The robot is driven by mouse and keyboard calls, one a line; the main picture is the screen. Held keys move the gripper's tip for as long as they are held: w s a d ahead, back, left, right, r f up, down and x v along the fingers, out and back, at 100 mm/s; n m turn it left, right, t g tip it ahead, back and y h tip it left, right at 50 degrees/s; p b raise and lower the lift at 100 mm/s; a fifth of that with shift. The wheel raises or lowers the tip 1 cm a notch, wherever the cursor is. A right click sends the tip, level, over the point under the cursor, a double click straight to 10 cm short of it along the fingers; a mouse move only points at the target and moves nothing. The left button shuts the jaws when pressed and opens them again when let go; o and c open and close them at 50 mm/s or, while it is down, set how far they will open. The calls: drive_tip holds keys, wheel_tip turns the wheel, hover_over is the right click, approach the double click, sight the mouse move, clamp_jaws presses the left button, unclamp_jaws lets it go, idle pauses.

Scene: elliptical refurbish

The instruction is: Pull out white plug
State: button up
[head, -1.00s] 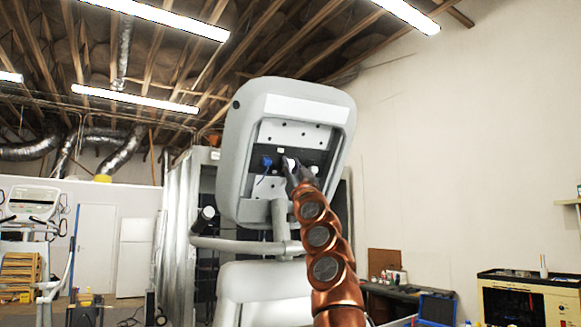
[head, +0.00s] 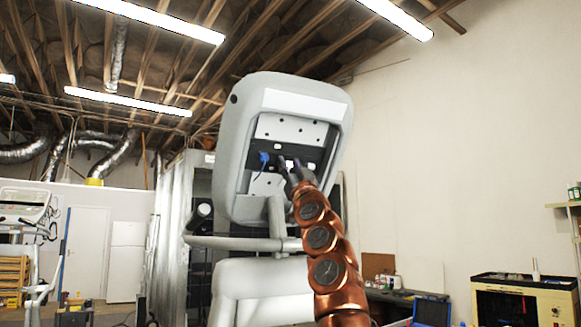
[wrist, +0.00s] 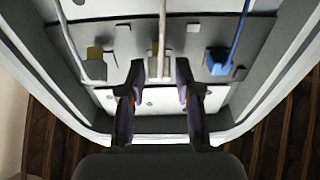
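The grey console (head: 236,130) of an exercise machine has an open back with a dark connector panel. In the wrist view a white plug (wrist: 159,68) with a pale cable sits in the panel's middle. My gripper (wrist: 160,72) is open, with one dark finger on each side of the plug and a visible gap to both. In the head view my gripper (head: 290,162) is up at the panel, with the white plug (head: 290,164) partly showing between the fingers. Exact depth is hard to tell.
A blue plug (wrist: 218,62) with a blue cable sits right of the fingers in the wrist view. The console's raised rim (wrist: 275,75) surrounds the panel. A handlebar (head: 235,243) runs below the console.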

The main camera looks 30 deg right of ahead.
drive_tip(key=shift+o, duration=0.9)
drive_tip(key=shift+s+r, duration=0.1)
